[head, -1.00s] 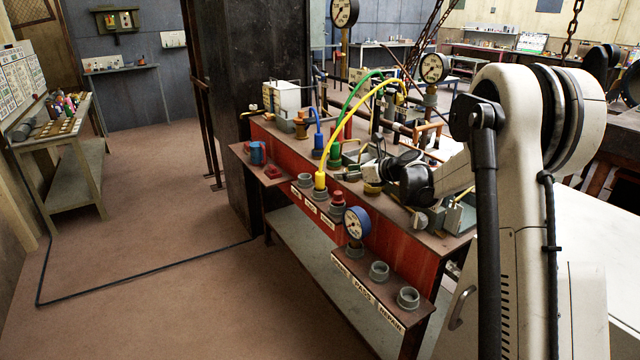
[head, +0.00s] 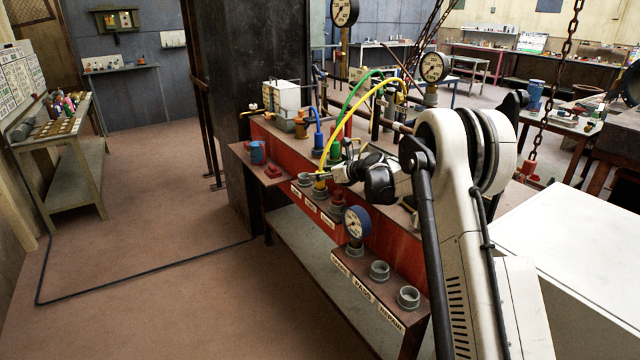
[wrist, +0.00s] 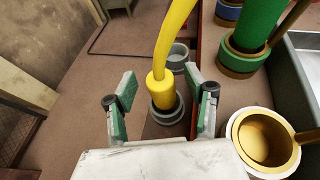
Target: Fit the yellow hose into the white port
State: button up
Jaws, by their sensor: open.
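The yellow hose (head: 378,95) arches over the bench, and its near end hangs down to the front shelf. In the wrist view its yellow end (wrist: 161,88) stands upright in a dark grey collar (wrist: 168,112). My gripper (wrist: 162,103) is open, with one green-padded finger on each side of that end. In the head view my gripper (head: 328,176) is beside the hose end and partly hides it.
A green hose plug (wrist: 250,40) stands close on the right. An empty grey socket (wrist: 178,55) is just beyond the hose end. A blue-rimmed gauge (head: 356,222) and several grey sockets (head: 379,270) line the lower shelf. Open floor (head: 150,230) lies left.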

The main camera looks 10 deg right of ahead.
jog(key=shift+w+a+f, duration=0.25)
jog(key=shift+w, duration=0.1)
jog(key=shift+c, duration=0.5)
grip_shut()
jog(key=shift+r, duration=0.2)
